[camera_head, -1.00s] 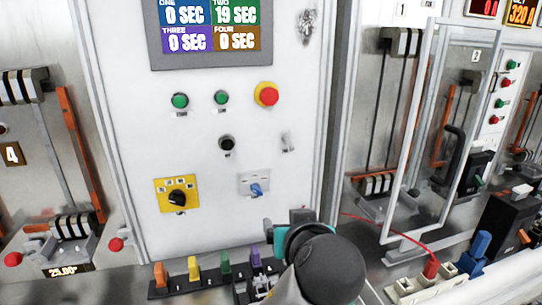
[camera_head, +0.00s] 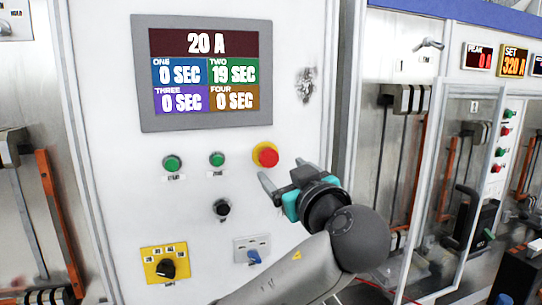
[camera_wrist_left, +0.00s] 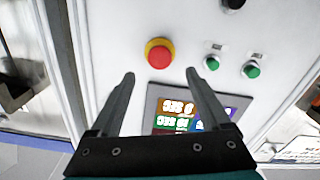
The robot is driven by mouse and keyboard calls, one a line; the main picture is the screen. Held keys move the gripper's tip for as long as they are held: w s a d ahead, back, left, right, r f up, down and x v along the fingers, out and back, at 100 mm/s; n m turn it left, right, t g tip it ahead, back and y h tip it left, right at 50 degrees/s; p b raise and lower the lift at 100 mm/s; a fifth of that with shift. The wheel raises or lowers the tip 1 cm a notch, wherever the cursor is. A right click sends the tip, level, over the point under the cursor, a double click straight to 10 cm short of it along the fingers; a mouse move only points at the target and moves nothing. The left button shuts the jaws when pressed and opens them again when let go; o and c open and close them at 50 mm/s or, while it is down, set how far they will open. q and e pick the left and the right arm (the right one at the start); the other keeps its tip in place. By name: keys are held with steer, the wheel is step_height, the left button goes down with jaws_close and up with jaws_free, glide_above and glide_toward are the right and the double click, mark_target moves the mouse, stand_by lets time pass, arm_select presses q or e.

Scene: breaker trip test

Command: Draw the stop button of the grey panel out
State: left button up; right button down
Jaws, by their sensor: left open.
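The stop button is a red mushroom knob (camera_head: 268,157) on a yellow ring, on the pale grey panel (camera_head: 115,120), below and right of the screen. My left gripper (camera_head: 282,171) is open and empty, its fingertips just below the button in the head view. In the left wrist view the red knob (camera_wrist_left: 158,56) shows between and beyond the tips of the open fingers (camera_wrist_left: 160,74). The fingers are apart from the knob there; the exact depth gap is hard to tell. My right gripper is not in view.
Green buttons (camera_head: 172,163) and (camera_head: 217,159), a black knob (camera_head: 221,208), a yellow rotary switch (camera_head: 164,264) and a blue switch (camera_head: 254,256) are on the same panel. The screen (camera_head: 205,70) is above. A clear-doored cabinet (camera_head: 440,200) stands to the right.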

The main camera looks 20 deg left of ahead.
mark_target(270, 159)
arm_select(q)
steer(key=p+x, duration=0.1)
steer(key=x, duration=0.7)
steer(key=shift+p, duration=0.3)
jaws_close()
stand_by(1.0)
